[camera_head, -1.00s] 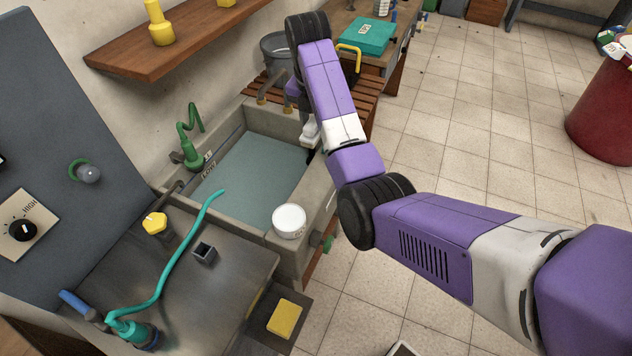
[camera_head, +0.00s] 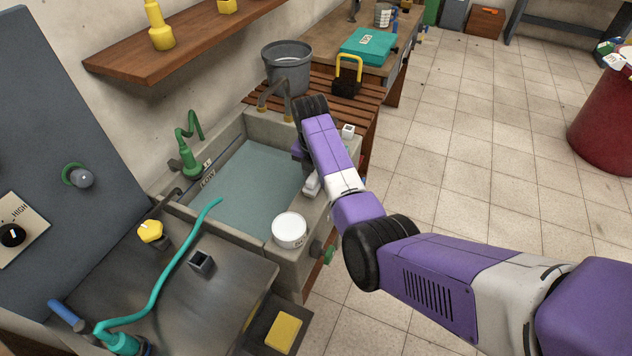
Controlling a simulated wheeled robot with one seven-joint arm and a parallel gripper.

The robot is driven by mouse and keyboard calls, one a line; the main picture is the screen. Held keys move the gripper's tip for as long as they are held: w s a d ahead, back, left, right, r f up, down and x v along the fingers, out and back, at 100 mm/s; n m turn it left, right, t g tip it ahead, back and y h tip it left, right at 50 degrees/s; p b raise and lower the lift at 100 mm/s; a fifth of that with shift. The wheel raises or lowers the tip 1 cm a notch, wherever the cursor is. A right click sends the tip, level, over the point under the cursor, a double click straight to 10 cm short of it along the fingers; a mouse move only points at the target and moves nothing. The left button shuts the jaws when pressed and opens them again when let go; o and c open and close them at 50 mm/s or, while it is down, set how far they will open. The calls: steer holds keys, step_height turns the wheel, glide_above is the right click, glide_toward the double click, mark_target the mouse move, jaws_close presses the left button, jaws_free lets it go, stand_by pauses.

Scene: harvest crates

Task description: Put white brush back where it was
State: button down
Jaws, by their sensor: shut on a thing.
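My gripper (camera_head: 311,186) hangs from the wrist over the right side of the sink basin, largely hidden behind my purple forearm. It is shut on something. A pale piece shows at its end, but I cannot clearly separate the white brush from the gripper's own parts. No other brush is clearly visible. The concrete sink (camera_head: 322,215) holds bluish water. A small white square holder (camera_head: 348,131), seemingly with an opening, sits by the sink's far right edge, just right of my forearm.
A white round tub (camera_head: 289,230) stands on the sink's near right corner. A dark square holder (camera_head: 201,262) and teal hose (camera_head: 172,270) are on the metal counter. A grey bucket (camera_head: 287,68) and black caddy (camera_head: 346,84) stand on the slatted bench beyond.

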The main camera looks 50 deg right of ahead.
mark_target(314, 175)
steer(key=shift+f, duration=1.15)
steer(key=shift+f, duration=0.15)
steer(key=c, duration=0.9)
jaws_free()
steer(key=shift+c, duration=0.2)
steer(key=r, duration=0.4)
steer(key=a+r, duration=0.1)
steer(key=r, duration=0.3)
steer(key=r+b, duration=0.1)
steer(key=r, duration=0.3)
steer(key=shift+s+a+r, duration=0.15)
steer(key=shift+s+a, duration=0.05)
